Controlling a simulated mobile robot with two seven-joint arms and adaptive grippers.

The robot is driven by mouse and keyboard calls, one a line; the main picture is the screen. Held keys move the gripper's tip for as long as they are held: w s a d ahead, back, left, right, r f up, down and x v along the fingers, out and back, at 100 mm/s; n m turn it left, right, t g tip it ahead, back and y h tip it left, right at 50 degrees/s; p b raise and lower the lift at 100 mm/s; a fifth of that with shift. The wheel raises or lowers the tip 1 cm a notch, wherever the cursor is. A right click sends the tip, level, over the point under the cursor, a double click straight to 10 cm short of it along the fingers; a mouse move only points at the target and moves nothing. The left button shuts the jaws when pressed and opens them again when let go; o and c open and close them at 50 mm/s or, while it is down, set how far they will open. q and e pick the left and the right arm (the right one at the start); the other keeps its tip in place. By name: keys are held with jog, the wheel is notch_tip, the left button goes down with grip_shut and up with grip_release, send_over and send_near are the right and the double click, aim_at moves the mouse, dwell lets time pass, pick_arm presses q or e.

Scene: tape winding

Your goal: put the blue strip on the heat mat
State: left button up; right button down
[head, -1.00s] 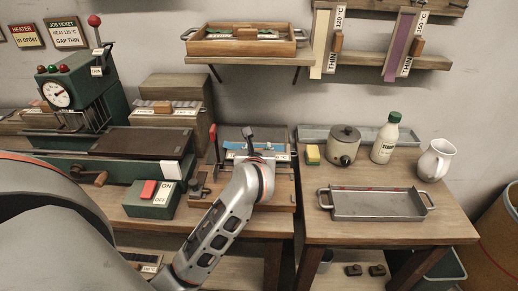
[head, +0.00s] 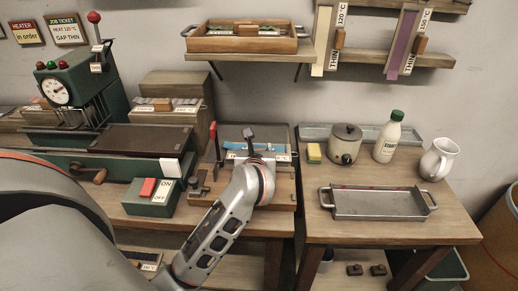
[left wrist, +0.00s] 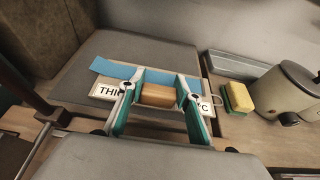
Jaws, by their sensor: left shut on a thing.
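The blue strip (left wrist: 117,69) lies along a pale labelled plate with a wooden block handle (left wrist: 158,96), in the left wrist view. Its blue edge also shows in the head view (head: 236,154), partly hidden by my arm. My left gripper (left wrist: 160,92) is shut on the wooden handle, one finger at each end; it also shows in the head view (head: 252,158). A flat dark grey pad, seemingly the heat mat (left wrist: 150,48), lies under and behind the strip. I cannot tell whether the strip touches it. My right gripper is not in view.
A red-handled lever (head: 213,131) stands just left of the strip. To the right are a yellow sponge (head: 314,153), a pot (head: 345,143), a bottle (head: 387,138), a white jug (head: 438,159) and an empty metal tray (head: 378,203). A green switch box (head: 150,198) is at front left.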

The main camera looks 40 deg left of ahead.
pick_arm(q)
jog(key=o, duration=1.2)
jog(key=shift+o, duration=0.2)
